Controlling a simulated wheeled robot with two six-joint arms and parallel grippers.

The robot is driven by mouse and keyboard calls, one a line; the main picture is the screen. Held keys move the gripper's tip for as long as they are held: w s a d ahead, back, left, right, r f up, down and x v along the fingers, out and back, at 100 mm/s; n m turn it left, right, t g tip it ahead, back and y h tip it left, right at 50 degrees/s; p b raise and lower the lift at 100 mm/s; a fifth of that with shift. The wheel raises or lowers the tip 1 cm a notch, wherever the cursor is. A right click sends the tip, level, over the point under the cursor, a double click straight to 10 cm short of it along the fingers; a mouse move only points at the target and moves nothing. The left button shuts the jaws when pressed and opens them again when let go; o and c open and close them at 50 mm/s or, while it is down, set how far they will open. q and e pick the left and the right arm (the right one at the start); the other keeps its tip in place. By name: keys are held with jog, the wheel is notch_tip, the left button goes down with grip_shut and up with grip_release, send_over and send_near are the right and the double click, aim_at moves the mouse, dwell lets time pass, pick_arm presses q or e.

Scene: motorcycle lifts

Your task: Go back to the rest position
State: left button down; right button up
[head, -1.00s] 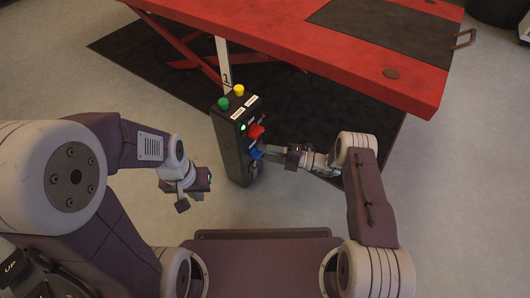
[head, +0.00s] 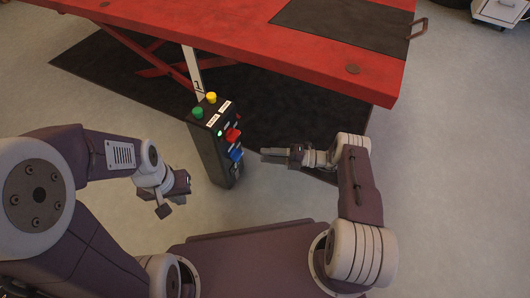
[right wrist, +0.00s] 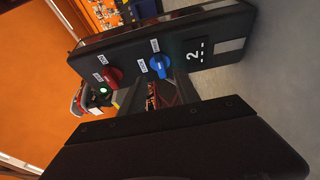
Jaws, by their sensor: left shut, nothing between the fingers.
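The black control box (head: 212,150) stands upright before the red lift. It has a green button (head: 197,113), a yellow button (head: 211,97), a red knob (head: 232,135) and a blue knob (head: 236,155). The right wrist view shows the red knob (right wrist: 110,77), the blue knob (right wrist: 160,65) and a display (right wrist: 197,52) reading 2. My right gripper (head: 266,155) is just right of the blue knob, apart from it, with a gap between its fingers and nothing held. My left gripper (head: 177,198) is shut and empty, left of the box and apart from it.
The red lift table (head: 230,50) spans the back, above a black mat (head: 90,55). A metal handle (head: 418,28) sticks out at its right end. A white cabinet (head: 500,12) stands far right. Grey floor is clear on the right.

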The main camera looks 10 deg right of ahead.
jog(key=shift+r, duration=0.1)
jog(key=s+a+r+n+g+h+p, duration=0.1)
jog(key=s+r+n+g+h+p, duration=0.35)
jog(key=r+n, duration=0.35)
jog(key=s+r+n+g+h+p, duration=0.3)
jog(key=s+r+n+p, duration=0.15)
jog(key=r+n, duration=0.35)
jog(key=s+d+r+n+t+h+p, duration=0.2)
jog(key=s+d+r+n+h+p, duration=0.15)
jog(key=r+n, duration=0.35)
jog(key=s+d+r+n+t+h+p, duration=0.1)
jog(key=s+d+r+n+h+p, duration=0.2)
jog(key=r+n, duration=0.4)
jog(key=s+d+r+n+t+h+p, duration=0.25)
jog(key=s+r+n+p, duration=0.2)
jog(key=n, duration=0.45)
notch_tip(320, 180, up, 37)
jog(key=g+p, duration=0.1)
jog(key=p, duration=3.6)
jog(key=shift+w+r+h, duration=0.2)
jog(key=shift+w+h, duration=0.15)
